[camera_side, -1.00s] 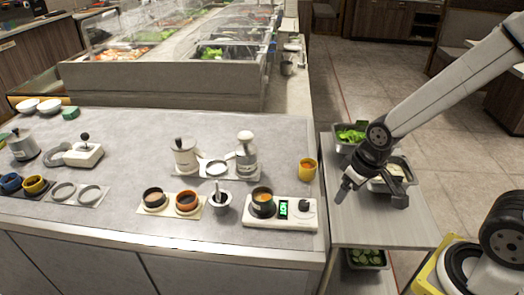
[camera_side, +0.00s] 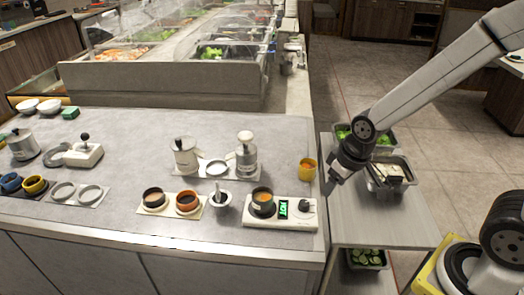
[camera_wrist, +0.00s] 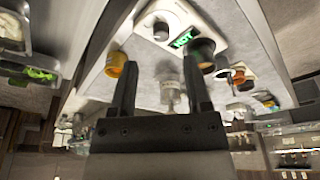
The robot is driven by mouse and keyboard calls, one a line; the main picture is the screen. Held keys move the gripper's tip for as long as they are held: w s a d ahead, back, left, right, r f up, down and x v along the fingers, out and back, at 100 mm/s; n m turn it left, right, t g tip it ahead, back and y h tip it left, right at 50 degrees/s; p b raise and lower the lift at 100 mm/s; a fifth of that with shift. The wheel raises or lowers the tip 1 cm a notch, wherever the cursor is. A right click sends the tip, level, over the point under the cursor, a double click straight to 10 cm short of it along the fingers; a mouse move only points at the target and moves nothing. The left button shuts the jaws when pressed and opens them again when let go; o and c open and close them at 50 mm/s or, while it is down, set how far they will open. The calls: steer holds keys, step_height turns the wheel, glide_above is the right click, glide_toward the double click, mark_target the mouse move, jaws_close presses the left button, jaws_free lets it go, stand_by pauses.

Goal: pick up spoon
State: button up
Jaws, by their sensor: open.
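No spoon is clearly identifiable. A thin pale handle (camera_side: 224,195) sticks up from a small grey bowl (camera_side: 221,206) on the counter, but I cannot tell whether it is a spoon's. The bowl stands just left of the white warmer (camera_side: 282,224), whose green display reads HOT. My gripper (camera_side: 331,184) is at the counter's right edge, right of the warmer and the bowl. In the wrist view my gripper (camera_wrist: 160,82) is open, its two fingers apart with nothing held between them. The warmer (camera_wrist: 163,14) shows beyond the fingers.
A dark pot (camera_side: 263,206) of orange sauce sits on the warmer. A yellow cup (camera_side: 308,171) stands near my gripper. Dark and orange-brown pots (camera_side: 187,204) stand left of the bowl. Dispensers (camera_side: 246,158) stand behind. A side table (camera_side: 375,222) with food trays is at the right.

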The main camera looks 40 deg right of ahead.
steer(key=w+a+n, duration=0.2)
steer(key=w+a, duration=0.5)
steer(key=w, duration=0.5)
steer(key=n+t+y, duration=0.1)
steer(key=n+y, duration=0.1)
steer(key=n, duration=0.1)
glide_toward(218, 181)
steer(key=x, duration=0.5)
steer(key=shift+s+a, duration=0.1)
steer(key=shift+s, duration=0.05)
steer(key=shift+x, duration=1.25)
steer(key=shift+f, duration=0.15)
steer(key=shift+w+x, duration=0.2)
steer(key=shift+x, duration=2.25)
jaws_close()
